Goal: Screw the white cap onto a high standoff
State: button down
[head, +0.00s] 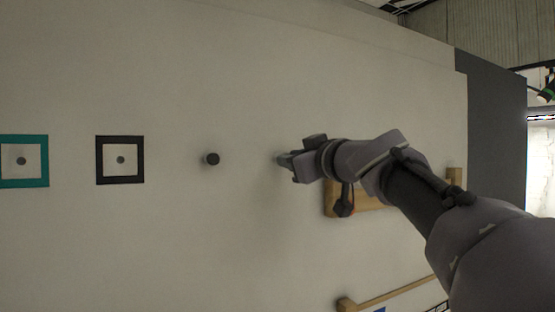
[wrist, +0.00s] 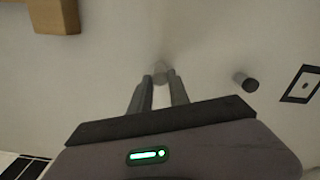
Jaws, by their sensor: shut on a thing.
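My gripper (head: 287,160) is at the wall, right of the dark standoff, and is shut on a small pale piece. In the wrist view my gripper (wrist: 160,82) has this pale round piece, which looks like the white cap (wrist: 160,70), between its fingertips, close to the wall. Whether a standoff is behind the cap, or the cap touches one, I cannot tell. A standoff with a dark end (head: 211,159) sticks out of the wall left of my gripper; in the wrist view this standoff (wrist: 246,82) is on the right. Nothing shows on its end.
A black square frame (head: 120,181) and a teal square frame (head: 24,183), each around a small dark round piece, are on the wall farther left. A wooden block (head: 332,202) is behind my arm. A wooden rail (head: 395,292) is lower down. The wall above is bare.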

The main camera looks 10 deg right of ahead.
jog(key=shift+m, duration=0.6)
jog(key=m, duration=0.5)
jog(key=m+p, duration=0.1)
jog(key=m, duration=0.4)
jog(key=shift+w+f, duration=0.1)
jog(key=m+p, duration=0.1)
jog(key=m, duration=0.4)
jog(key=c, duration=1.5)
grip_release()
